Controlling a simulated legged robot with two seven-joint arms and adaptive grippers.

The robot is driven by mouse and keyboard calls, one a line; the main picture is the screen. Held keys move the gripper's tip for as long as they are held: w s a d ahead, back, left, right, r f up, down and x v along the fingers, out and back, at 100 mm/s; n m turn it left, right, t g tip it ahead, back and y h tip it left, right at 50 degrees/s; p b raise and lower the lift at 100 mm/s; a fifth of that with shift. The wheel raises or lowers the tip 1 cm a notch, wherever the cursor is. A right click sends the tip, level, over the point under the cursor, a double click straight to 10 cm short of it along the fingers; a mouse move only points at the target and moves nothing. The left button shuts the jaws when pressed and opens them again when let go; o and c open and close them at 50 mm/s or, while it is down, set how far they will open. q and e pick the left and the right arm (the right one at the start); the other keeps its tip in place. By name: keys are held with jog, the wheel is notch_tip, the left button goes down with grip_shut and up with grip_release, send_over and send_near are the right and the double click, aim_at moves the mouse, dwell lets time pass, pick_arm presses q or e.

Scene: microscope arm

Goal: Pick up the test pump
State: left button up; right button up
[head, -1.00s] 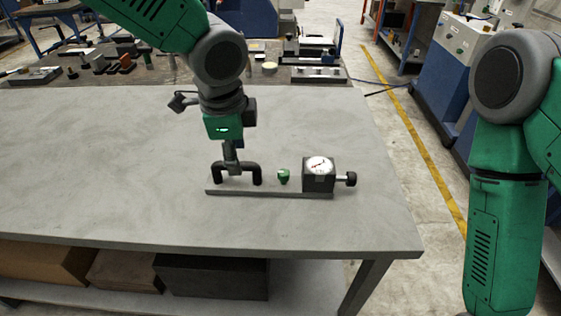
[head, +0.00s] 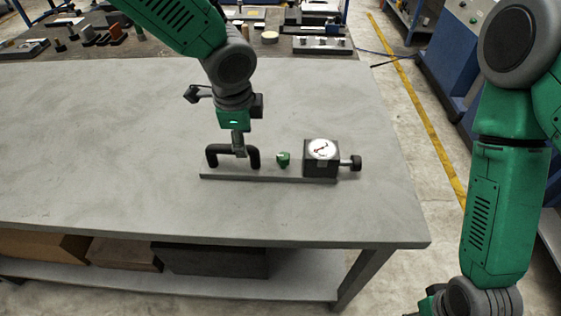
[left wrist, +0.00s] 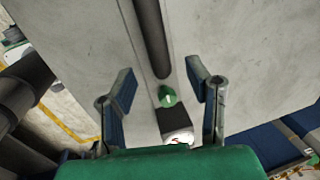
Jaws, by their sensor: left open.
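The test pump stands on the grey workbench. It has a flat grey base bar (head: 285,179), a black arched handle (head: 213,158) at its left end, a small green knob (head: 283,159) in the middle and a dark block with a round white gauge (head: 321,149) at the right. My left gripper (head: 240,152) points down at the handle. In the left wrist view its two fingers (left wrist: 166,92) are apart, with the handle's dark bar (left wrist: 152,38) running between and beyond them. I cannot tell whether they touch it.
The workbench top (head: 110,130) is clear around the pump, and its right edge is near. Boxes (head: 210,261) lie on the shelf below. A second table behind holds several small parts. A blue cabinet (head: 455,55) stands at the right.

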aim_at(247, 145)
pick_arm(q)
jog(key=f, duration=0.3)
jog(key=shift+w+d+f, duration=0.3)
jog(key=shift+w+f, duration=0.05)
jog(key=shift+f, duration=0.05)
jog(key=shift+w+f, duration=0.2)
jog(key=shift+f, duration=0.2)
jog(key=shift+s+a, duration=0.1)
jog(key=shift+a, duration=0.35)
grip_shut()
jog(key=shift+r, duration=0.1)
pick_arm(e)
jog(key=shift+s+d, duration=0.1)
pick_arm(q)
jog(key=shift+d, duration=0.3)
pick_arm(e)
jog(key=shift+d+f, duration=0.1)
jog(key=shift+d, duration=0.1)
pick_arm(q)
jog(key=shift+r, duration=0.35)
notch_tip(247, 145, up, 9)
jog(key=shift+a, duration=0.15)
jog(key=shift+r, duration=0.2)
pick_arm(e)
jog(key=shift+r, duration=0.35)
